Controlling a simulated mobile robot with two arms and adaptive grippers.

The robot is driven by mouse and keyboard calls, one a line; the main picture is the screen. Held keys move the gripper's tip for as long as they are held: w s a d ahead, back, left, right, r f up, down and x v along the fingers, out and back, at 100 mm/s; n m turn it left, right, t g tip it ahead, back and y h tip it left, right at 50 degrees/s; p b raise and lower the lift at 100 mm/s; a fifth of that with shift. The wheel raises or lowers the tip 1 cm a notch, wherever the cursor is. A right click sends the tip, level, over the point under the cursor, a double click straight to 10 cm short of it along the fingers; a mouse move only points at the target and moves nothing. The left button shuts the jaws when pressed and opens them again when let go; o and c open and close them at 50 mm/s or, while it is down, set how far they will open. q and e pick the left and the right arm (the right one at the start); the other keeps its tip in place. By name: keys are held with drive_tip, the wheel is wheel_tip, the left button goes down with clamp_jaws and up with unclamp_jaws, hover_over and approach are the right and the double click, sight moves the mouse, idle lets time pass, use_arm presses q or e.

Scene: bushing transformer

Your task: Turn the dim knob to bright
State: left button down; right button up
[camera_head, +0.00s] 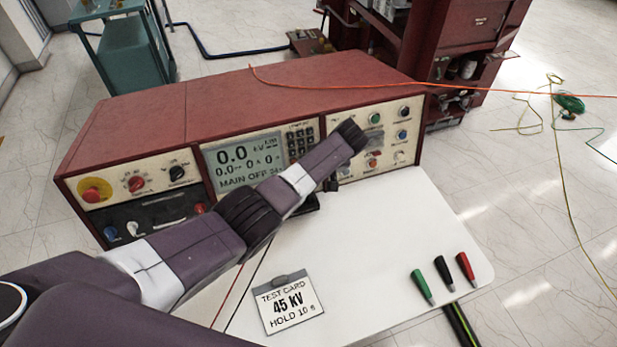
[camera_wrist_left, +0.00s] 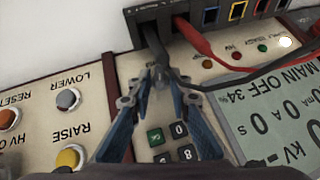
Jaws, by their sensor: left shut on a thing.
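In the left wrist view the control panel appears upside down. My left gripper (camera_wrist_left: 165,80) has its blue-grey fingers closed together on a small dark knob (camera_wrist_left: 158,74), just beyond the keypad (camera_wrist_left: 170,145). The fingertips cover much of the knob; no label or pointer on it is readable, so its setting cannot be told. In the head view my left arm reaches across the red console (camera_head: 240,95) and hides the knob and most of the gripper. The display (camera_head: 245,163) reads 0.0 kV and MAIN OFF. My right gripper is in neither view.
Red and black leads (camera_wrist_left: 205,50) run close beside the fingers from a dark socket block. The RAISE (camera_wrist_left: 70,157) and LOWER (camera_wrist_left: 68,100) buttons lie to one side. A test card (camera_head: 288,302) and several coloured probes (camera_head: 443,273) lie on the white worktop (camera_head: 375,240).

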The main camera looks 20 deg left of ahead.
use_arm(q)
drive_tip(key=c, duration=2)
unclamp_jaws()
drive_tip(key=v, duration=1.2)
